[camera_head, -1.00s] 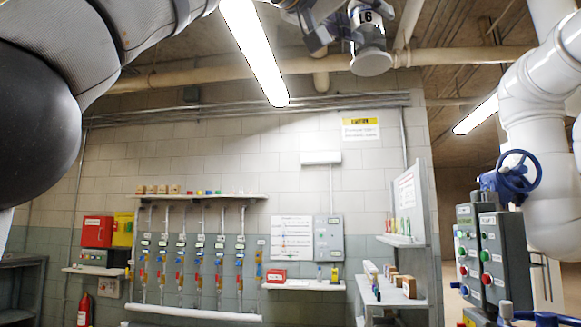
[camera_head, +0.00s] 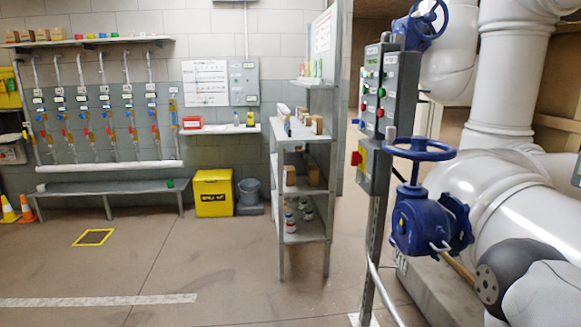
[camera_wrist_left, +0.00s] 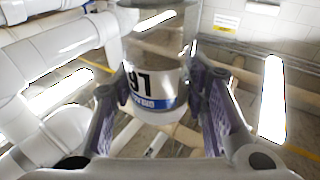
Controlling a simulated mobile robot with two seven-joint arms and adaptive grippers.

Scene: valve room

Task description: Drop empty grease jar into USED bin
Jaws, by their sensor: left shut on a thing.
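In the left wrist view my left gripper (camera_wrist_left: 160,85) is shut on a jar (camera_wrist_left: 154,55). The jar has a clear body, a white end and a white and blue label, whose characters appear upside down. Its contents cannot be made out. A yellow bin (camera_head: 213,195) with a dark label stands on the floor by the back wall in the head view; the label is too small to read surely. A grey bucket (camera_head: 249,192) stands right beside it. I cannot tell which one is marked USED. Neither gripper shows in the head view now.
A metal shelf unit (camera_head: 304,190) with small jars and boxes stands right of the bucket. A low bench (camera_head: 110,187) runs along the wall to the left. A control post and blue valve (camera_head: 422,220) with white pipes fill the right. The floor (camera_head: 150,265) in front is clear.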

